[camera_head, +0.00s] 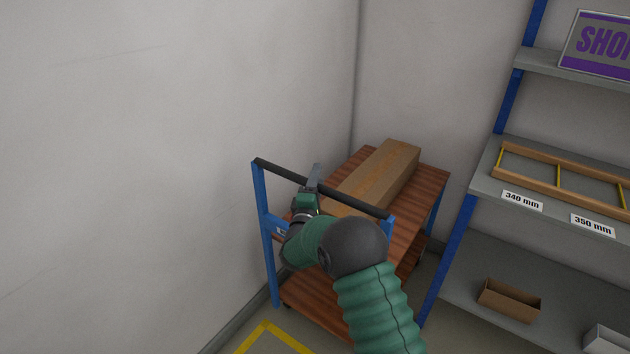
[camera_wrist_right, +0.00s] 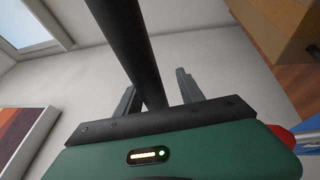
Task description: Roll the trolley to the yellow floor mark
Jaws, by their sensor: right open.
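The trolley (camera_head: 433,176) has blue posts, wooden decks and a black push bar (camera_head: 274,168), and stands in the corner against the walls. A long cardboard box (camera_head: 388,172) lies on its top deck. My right gripper (camera_head: 316,174) is at the push bar. In the right wrist view the bar (camera_wrist_right: 124,40) runs between the two open fingers (camera_wrist_right: 158,88), with gaps beside it. The yellow floor mark (camera_head: 266,326) shows partly at the bottom edge, in front of the trolley; the rest is out of frame. My left gripper is not in view.
A shelf rack (camera_head: 459,245) with blue posts stands close to the right of the trolley. It bears a wooden frame (camera_head: 535,174), an open cardboard box (camera_head: 510,301) and a sign (camera_head: 600,42). A plain wall (camera_head: 150,150) stands at the left.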

